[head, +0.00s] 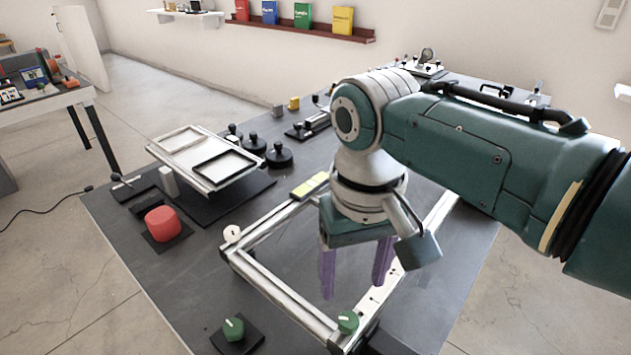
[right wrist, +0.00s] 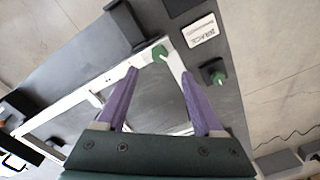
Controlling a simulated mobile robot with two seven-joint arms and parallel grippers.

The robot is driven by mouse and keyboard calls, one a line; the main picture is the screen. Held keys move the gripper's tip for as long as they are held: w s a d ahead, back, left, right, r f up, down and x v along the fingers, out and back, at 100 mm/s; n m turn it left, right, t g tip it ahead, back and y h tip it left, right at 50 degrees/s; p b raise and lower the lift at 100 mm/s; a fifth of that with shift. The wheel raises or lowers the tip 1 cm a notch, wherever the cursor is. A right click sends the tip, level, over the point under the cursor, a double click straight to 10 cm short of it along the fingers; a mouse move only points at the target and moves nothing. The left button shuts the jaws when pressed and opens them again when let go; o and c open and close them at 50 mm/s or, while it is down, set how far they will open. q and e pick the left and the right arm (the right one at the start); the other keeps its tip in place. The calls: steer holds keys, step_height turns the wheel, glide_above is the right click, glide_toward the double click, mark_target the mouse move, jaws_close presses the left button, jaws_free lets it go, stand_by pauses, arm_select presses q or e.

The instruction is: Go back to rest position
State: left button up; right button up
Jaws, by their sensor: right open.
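My right gripper (head: 355,270) hangs from my teal arm with its purple fingers pointing down, over the metal frame (head: 287,296) on the dark table. Its fingers are spread apart with nothing between them. In the right wrist view the open right gripper (right wrist: 160,95) shows the frame's rail and a green knob (right wrist: 160,53) beyond its fingertips. I cannot tell from these views whether the fingers touch the frame. My left gripper is in neither view.
A red button (head: 162,223), a tilted white panel (head: 205,158) and black knobs (head: 279,154) stand at the table's left. Green knobs (head: 234,328) sit near the front. A shelf with coloured books (head: 303,16) hangs on the back wall. Another table (head: 45,105) stands far left.

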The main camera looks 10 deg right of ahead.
steer(key=shift+r, duration=0.5)
steer(key=s+f+t+y, duration=0.1)
steer(key=s+f, duration=0.1)
steer(key=s, duration=0.6)
steer(key=s+d+r+n+t, duration=0.1)
steer(key=s+d+r, duration=0.25)
steer(key=s, duration=0.25)
steer(key=s+d+r+t, duration=0.1)
steer(key=s+d+r, duration=0.25)
steer(key=s, duration=0.25)
step_height(320, 180, up, 34)
steer(key=p, duration=3.4)
steer(key=shift+d+t+h, duration=0.25)
steer(key=shift+t+h, duration=0.05)
steer(key=shift+h, duration=0.1)
steer(key=shift+r, duration=0.1)
